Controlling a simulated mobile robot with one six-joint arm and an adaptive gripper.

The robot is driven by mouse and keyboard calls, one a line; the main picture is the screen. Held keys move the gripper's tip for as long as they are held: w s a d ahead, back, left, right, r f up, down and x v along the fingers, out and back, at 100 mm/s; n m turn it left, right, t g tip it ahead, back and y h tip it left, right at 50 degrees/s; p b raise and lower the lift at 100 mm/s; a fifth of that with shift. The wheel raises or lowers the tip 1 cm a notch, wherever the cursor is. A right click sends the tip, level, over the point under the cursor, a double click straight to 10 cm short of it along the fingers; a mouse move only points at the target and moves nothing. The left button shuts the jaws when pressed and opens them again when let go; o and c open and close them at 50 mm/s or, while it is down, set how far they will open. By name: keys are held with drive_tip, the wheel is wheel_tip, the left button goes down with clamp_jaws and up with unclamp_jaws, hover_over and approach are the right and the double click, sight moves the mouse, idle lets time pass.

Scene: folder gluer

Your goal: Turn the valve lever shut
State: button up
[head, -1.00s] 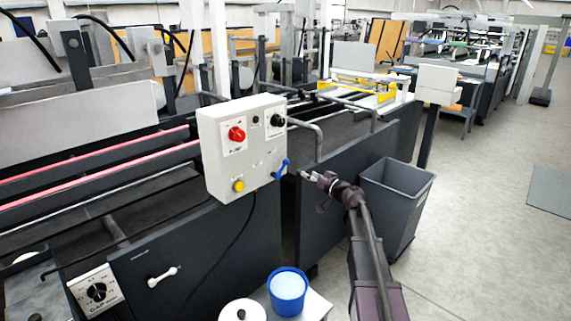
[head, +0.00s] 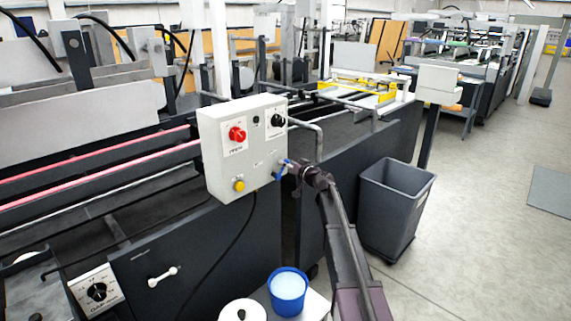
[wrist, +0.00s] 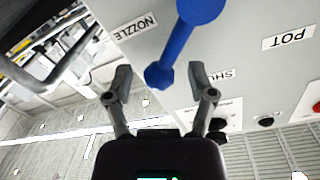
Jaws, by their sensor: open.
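The blue valve lever (head: 280,173) sits on the lower right of the front of the pale control box (head: 218,153). In the wrist view the lever (wrist: 178,48) runs from its round hub at the top down to a knobbed end. That end shows between my open fingertips, with gaps on both sides; I cannot tell how deep it sits between them. My gripper (head: 289,167) is at the lever in the head view, its tips hard to make out, and also shows in the wrist view (wrist: 160,85). Labels read "NOZZLE", "POT" and a partly hidden "SHU".
The box also carries a red knob (head: 237,134), a black knob (head: 278,121) and a yellow button (head: 239,185). A bent grey rail (head: 318,140) stands right of the box. A grey bin (head: 394,208) and a blue bucket (head: 287,291) stand near my arm.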

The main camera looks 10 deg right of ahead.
drive_tip(key=shift+w+a, duration=0.2)
drive_tip(key=shift+w, duration=0.1)
clamp_jaws()
drive_tip(key=shift+a, duration=0.1)
drive_tip(key=shift+d, duration=0.25)
